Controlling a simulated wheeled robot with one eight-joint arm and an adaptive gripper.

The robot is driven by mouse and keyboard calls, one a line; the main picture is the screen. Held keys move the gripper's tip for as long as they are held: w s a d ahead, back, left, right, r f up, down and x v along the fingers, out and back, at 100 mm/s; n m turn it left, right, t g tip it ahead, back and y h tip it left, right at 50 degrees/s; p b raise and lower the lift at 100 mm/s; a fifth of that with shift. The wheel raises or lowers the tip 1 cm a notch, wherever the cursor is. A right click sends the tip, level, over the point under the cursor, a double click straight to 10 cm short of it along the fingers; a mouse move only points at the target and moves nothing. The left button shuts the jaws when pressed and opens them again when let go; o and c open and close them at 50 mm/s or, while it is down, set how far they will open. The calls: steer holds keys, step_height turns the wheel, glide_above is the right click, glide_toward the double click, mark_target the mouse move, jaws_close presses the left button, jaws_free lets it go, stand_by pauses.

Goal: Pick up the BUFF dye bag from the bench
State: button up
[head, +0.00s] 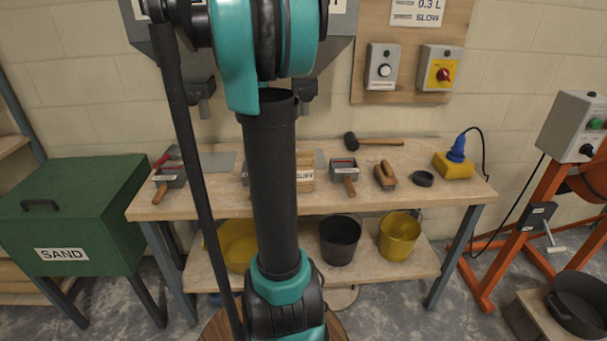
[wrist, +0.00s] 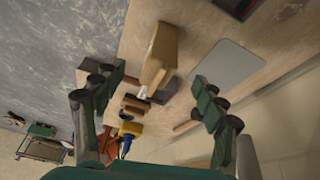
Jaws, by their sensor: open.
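The BUFF dye bag (head: 305,179) stands on the bench (head: 235,204), partly hidden by my arm in the head view. Its label reads BUFF, with the left end covered. In the wrist view a tan block that looks like this bag (wrist: 160,55) shows ahead, between the lines of my fingers. My gripper (wrist: 159,77) is open, its two dark fingers wide apart and empty. A gap seems to remain between the fingertips and the bag, though its depth is hard to judge. The gripper cannot be made out in the head view.
A scoop (head: 344,172) stands right of the bag, then a wooden float (head: 385,177), black ring (head: 422,179) and yellow block with a blue top (head: 455,163). A mallet (head: 375,142) lies behind. A grey plate (wrist: 225,67) lies flat near the bag.

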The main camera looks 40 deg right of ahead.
steer(key=shift+s+d+f+m+g, duration=0.1)
steer(key=shift+s+d+f+m, duration=0.35)
steer(key=shift+d+f, duration=1.45)
steer(key=shift+s+d+f+m+g, duration=0.15)
steer(key=shift+s+d+f, duration=0.5)
steer(key=shift+f, duration=2.3)
steer(key=shift+s+d+f+m+g, duration=0.1)
steer(key=shift+s+d+f+m, duration=0.3)
steer(key=shift+d+f, duration=1.55)
steer(key=shift+a+f, duration=0.45)
steer(key=shift+a, duration=0.05)
jaws_close()
